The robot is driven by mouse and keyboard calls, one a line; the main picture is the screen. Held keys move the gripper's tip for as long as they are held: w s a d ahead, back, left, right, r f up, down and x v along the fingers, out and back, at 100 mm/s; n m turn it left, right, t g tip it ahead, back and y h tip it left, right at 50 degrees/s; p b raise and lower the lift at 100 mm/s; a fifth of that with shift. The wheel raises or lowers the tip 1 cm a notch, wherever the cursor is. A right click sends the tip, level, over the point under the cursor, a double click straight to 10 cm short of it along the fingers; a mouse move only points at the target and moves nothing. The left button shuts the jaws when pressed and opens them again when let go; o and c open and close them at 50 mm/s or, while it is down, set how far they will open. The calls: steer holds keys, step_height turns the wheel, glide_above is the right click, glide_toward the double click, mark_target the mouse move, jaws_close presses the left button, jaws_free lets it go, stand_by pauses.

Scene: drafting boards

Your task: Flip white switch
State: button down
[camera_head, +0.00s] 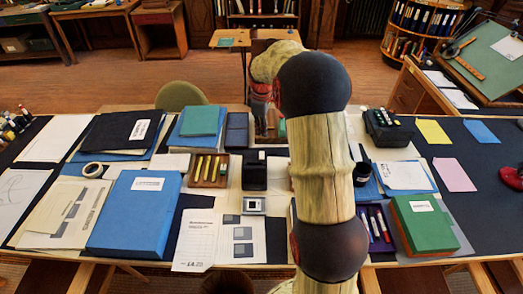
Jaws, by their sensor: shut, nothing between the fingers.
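A small white square unit with a grey face (253,205) lies on the table near its front middle, just left of my arm. It looks like the white switch, but its rocker is too small to read. My arm rises in front of the table and bends over at the top. My gripper (266,122) hangs beyond it, over the back part of the table, apart from the white unit. It is small and partly hidden by my arm, and nothing shows held in it.
A black box (254,172) stands right behind the white unit. A wooden tray of yellow sticks (209,169) and a large blue box (135,212) are to the left. A green box (423,224) is to the right. Printed sheets (196,240) lie in front.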

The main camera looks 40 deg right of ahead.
steer(key=r+n, duration=0.1)
steer(key=n+b, duration=0.2)
steer(key=b, duration=0.3)
glide_toward(262, 153)
steer(key=f, duration=0.6)
steer(key=shift+w+d+f, duration=0.1)
steer(key=shift+w+f, duration=0.2)
steer(key=shift+f, duration=0.1)
steer(key=shift+p, duration=1.15)
steer(key=shift+w+d+g+p, duration=0.15)
steer(key=shift+g+p, duration=0.15)
steer(key=shift+p, duration=0.35)
steer(key=g+y+p, duration=0.1)
steer(key=p, duration=0.3)
steer(key=shift+w+f, duration=0.1)
steer(key=shift+f, duration=0.3)
steer(key=shift+f, duration=0.3)
